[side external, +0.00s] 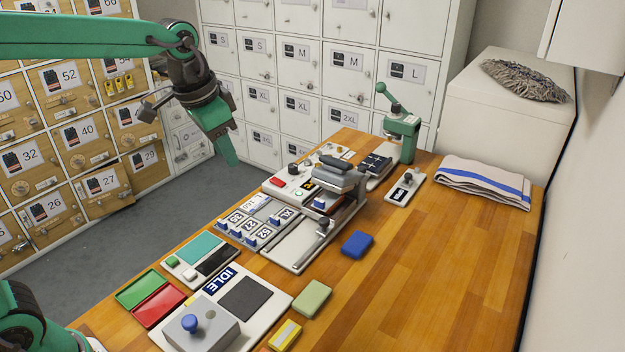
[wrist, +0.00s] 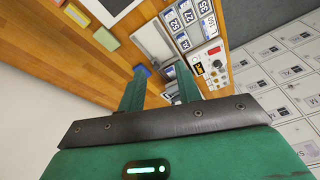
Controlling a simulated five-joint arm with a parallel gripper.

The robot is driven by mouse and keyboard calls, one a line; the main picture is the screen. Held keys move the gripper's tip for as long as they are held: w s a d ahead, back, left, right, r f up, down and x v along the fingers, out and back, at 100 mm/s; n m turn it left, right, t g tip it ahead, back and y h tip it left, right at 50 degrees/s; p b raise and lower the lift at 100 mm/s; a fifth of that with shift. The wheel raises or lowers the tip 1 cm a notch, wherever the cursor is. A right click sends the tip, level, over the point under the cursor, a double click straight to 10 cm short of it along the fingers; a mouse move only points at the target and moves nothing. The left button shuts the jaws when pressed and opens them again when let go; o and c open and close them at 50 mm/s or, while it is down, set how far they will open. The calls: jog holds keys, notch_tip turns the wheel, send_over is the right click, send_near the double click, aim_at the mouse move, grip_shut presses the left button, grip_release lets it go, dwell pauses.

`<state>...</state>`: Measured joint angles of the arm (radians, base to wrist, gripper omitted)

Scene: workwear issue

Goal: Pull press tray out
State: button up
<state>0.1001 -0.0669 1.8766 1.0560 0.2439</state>
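The press (side external: 340,180), with a grey upper plate and dark handle, stands mid-bench. Its pale flat tray (side external: 292,245) lies at its front, with an upright grey handle post (side external: 322,228) by its right edge. In the wrist view the tray (wrist: 153,40) shows beyond the fingers, and the press is largely hidden behind them. My gripper (side external: 230,160) hangs in the air left of and above the press, in front of the white lockers, touching nothing. In the wrist view its two green fingers (wrist: 160,68) are apart with nothing held between them.
Number and size selectors (side external: 250,228) sit left of the tray. A blue block (side external: 357,244) lies just right of it. A green lever press (side external: 402,135) stands behind, and a folded striped towel (side external: 483,183) lies right. The bench's right front is clear.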

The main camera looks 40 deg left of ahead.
jog(key=w+d+f+m+g, duration=0.1)
jog(key=w+d+f, duration=0.15)
jog(key=w, duration=0.35)
jog(key=w+d+f+m+g, duration=0.1)
jog(key=w+d+f+m, duration=0.1)
jog(key=w+f, duration=0.3)
jog(key=m+g, duration=0.1)
jog(key=m, duration=0.1)
send_over(324, 219)
notch_tip(324, 219, down, 9)
jog(key=shift+d+r, duration=0.1)
jog(key=shift+r, duration=0.05)
jog(key=shift+f, duration=3.9)
jog(key=shift+c, duration=0.4)
grip_shut()
